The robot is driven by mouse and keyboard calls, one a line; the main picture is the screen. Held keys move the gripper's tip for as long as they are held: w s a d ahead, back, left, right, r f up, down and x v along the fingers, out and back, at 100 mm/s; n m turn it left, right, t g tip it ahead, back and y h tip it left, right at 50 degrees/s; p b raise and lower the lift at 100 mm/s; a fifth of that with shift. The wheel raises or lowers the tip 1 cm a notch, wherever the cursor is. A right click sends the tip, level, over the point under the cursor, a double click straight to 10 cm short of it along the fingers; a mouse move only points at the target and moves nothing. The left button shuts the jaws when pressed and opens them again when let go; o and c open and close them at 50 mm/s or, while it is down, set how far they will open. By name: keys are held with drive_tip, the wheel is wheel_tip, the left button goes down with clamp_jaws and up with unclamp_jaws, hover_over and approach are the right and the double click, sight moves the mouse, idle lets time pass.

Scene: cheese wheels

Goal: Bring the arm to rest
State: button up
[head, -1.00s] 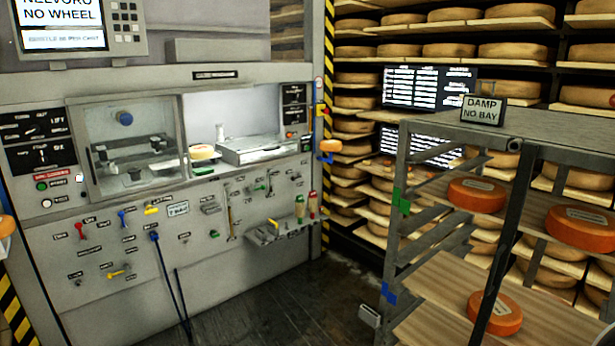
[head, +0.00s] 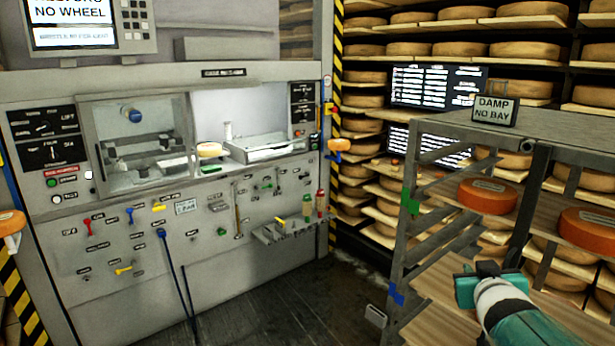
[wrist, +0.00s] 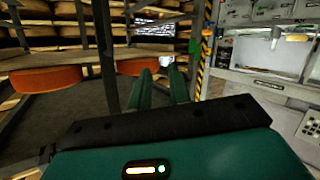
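My teal arm reaches in at the bottom right of the head view, in front of the rack's lower shelf. My gripper (head: 468,288) is at its end. In the wrist view its two green fingers (wrist: 161,85) stand apart with nothing between them, so it is open and empty. They point towards the rack posts and the dark screen behind. In the head view my arm covers part of the lower wooden shelf, and the wheel there cannot be seen.
The grey rack (head: 560,140) with orange wheels (head: 487,196) stands close around my gripper. The machine panel (head: 150,225) is at left, with a pale wheel (head: 209,149) in its bay. Cheese shelves (head: 430,48) fill the back. Dark floor (head: 290,300) between is clear.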

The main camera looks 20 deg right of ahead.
drive_tip(key=a+f+n+g+y, duration=0.1)
drive_tip(key=a+f+g+y, duration=0.1)
drive_tip(key=a, duration=0.8)
drive_tip(key=a+f+n+g+y, duration=0.1)
drive_tip(key=a+f+y, duration=0.15)
drive_tip(key=a, duration=0.75)
drive_tip(key=s+a+f+n+g+y, duration=0.1)
drive_tip(key=s+a+y, duration=0.1)
drive_tip(key=a, duration=0.4)
drive_tip(key=s+a+n+g+y, duration=0.1)
drive_tip(key=s+a+g+y, duration=0.1)
drive_tip(key=s+a, duration=0.2)
drive_tip(key=a, duration=0.3)
drive_tip(key=shift+s+a+f+n, duration=0.3)
drive_tip(key=shift+f, duration=0.05)
drive_tip(key=shift+d, duration=0.15)
